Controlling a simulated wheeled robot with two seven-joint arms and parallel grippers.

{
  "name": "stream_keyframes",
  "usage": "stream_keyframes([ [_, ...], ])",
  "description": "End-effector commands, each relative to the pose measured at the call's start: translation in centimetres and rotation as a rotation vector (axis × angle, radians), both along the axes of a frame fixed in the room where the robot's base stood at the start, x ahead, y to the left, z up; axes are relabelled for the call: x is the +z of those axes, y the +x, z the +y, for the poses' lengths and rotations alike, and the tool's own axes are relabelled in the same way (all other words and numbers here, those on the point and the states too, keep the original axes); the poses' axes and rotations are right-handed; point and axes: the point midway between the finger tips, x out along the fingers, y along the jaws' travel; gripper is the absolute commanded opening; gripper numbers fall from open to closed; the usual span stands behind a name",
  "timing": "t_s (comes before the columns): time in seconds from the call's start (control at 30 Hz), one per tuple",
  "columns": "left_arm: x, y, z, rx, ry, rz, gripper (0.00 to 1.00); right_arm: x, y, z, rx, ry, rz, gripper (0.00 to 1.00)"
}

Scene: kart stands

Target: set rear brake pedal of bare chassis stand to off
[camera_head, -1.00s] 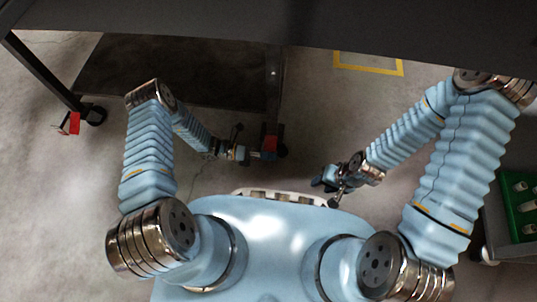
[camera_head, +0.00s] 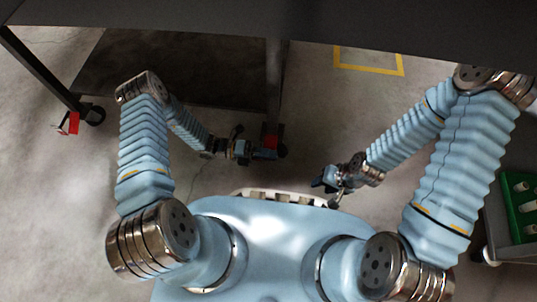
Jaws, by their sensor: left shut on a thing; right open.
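The stand's dark frame (camera_head: 273,85) spans the top of the view, with legs coming down to casters. Another red pedal (camera_head: 69,123) sits beside the left caster (camera_head: 95,115), away from my grippers. My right gripper (camera_head: 323,183) is open and empty over the floor, right of the caster.
A dark lower panel (camera_head: 160,75) lies between the stand's legs. A cart with a green tray (camera_head: 520,208) stands at the right edge, close to my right arm. A yellow floor marking (camera_head: 368,70) lies behind. Bare floor shows between my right gripper and the stand's right leg.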

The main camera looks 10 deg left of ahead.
Motion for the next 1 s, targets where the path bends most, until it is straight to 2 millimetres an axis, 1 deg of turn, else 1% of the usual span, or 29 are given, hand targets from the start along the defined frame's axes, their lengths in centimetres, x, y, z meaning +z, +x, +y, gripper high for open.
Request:
stream_keyframes([
  [0.3, 0.87, 0.08, 0.22, 0.004, 0.004, 0.129, 0.00, -0.03, 0.00, 0.00, 0.000, 0.000, 0.000, 0.42],
  [0.8, 1.05, 0.14, 0.25, 0.005, 0.003, 0.155, 0.00, -0.02, 0.00, 0.01, 0.000, 0.000, 0.000, 0.42],
  [0.83, 1.05, 0.14, 0.25, 0.005, 0.003, 0.155, 0.11, -0.01, 0.00, 0.00, 0.000, 0.000, 0.000, 0.42],
  [0.9, 1.06, 0.12, 0.22, 0.005, 0.003, 0.155, 0.22, -0.01, 0.00, 0.00, 0.000, 0.000, 0.000, 0.42],
  [0.97, 1.06, 0.10, 0.18, 0.004, 0.003, 0.155, 0.31, -0.01, 0.00, 0.00, 0.000, 0.000, 0.000, 0.42],
  [1.0, 1.07, 0.08, 0.16, 0.003, 0.003, 0.155, 0.31, -0.01, 0.00, 0.00, 0.000, 0.000, 0.000, 0.42],
])
